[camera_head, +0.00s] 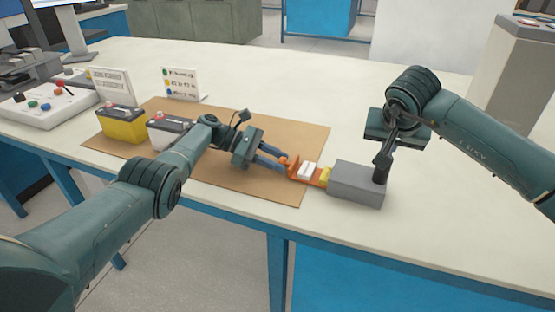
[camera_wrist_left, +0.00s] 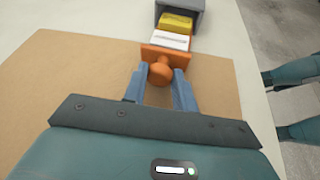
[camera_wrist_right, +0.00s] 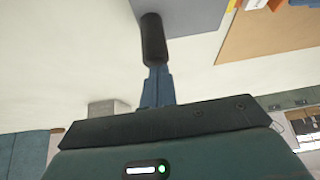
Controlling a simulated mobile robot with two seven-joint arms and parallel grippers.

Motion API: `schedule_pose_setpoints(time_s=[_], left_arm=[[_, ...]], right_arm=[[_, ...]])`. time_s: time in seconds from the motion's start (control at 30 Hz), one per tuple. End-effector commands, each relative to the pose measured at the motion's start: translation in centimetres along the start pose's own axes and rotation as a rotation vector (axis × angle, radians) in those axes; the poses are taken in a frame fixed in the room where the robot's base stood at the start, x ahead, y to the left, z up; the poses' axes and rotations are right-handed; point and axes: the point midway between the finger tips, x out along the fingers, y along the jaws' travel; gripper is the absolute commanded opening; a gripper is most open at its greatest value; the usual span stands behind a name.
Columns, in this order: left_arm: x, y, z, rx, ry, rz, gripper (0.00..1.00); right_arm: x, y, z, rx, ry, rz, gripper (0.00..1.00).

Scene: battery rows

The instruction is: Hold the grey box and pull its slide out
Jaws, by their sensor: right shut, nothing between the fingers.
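The grey box (camera_head: 355,182) lies on the table right of the brown mat. Its orange slide (camera_head: 318,180) sticks out of the box's left end, bearing a white block (camera_head: 307,170) and a yellow block (camera_head: 326,175). The slide's orange knob (camera_wrist_left: 161,73) sits between the fingertips of my left gripper (camera_wrist_left: 161,80), one finger against each side. My right gripper (camera_wrist_right: 157,78) is shut above the box's right end, fingers pointing down. A dark cylindrical post (camera_wrist_right: 152,40) stands at the box in line with those fingertips; I cannot tell whether they touch it.
The brown mat (camera_head: 255,180) covers the table's middle. A yellow battery (camera_head: 122,124) and a white battery (camera_head: 165,130) stand on its left with small signs behind. A panel with coloured buttons (camera_head: 45,103) lies far left. The table (camera_head: 300,70) behind the mat is clear.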

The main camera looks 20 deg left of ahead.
Motion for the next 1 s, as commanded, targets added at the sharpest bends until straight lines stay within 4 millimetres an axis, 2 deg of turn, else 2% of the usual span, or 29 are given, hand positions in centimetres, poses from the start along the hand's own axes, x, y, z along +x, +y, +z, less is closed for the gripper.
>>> schedule_pose_setpoints(time_s=[0.03,0.27,0.67,0.87,1.0], left_arm=[[0.1,-0.1,-0.1,-0.001,-0.002,-0.004,0.31],[0.1,-0.1,-0.1,-0.001,-0.002,-0.004,0.49],[-0.1,0.1,0.5,0.002,-0.003,-0.004,0.49],[-0.9,0.3,2.3,0.005,0.000,-0.002,0.49],[-2.0,0.7,4.8,0.006,-0.001,-0.001,0.49]], right_arm=[[0.7,0.1,0.7,-0.001,-0.019,0.007,0.00],[0.7,0.1,0.7,0.000,-0.019,0.007,0.00],[0.7,0.1,0.7,0.000,-0.019,0.007,0.00],[0.7,0.1,0.7,0.000,-0.019,0.007,0.00],[0.7,0.1,0.7,-0.001,-0.019,0.007,0.00]])
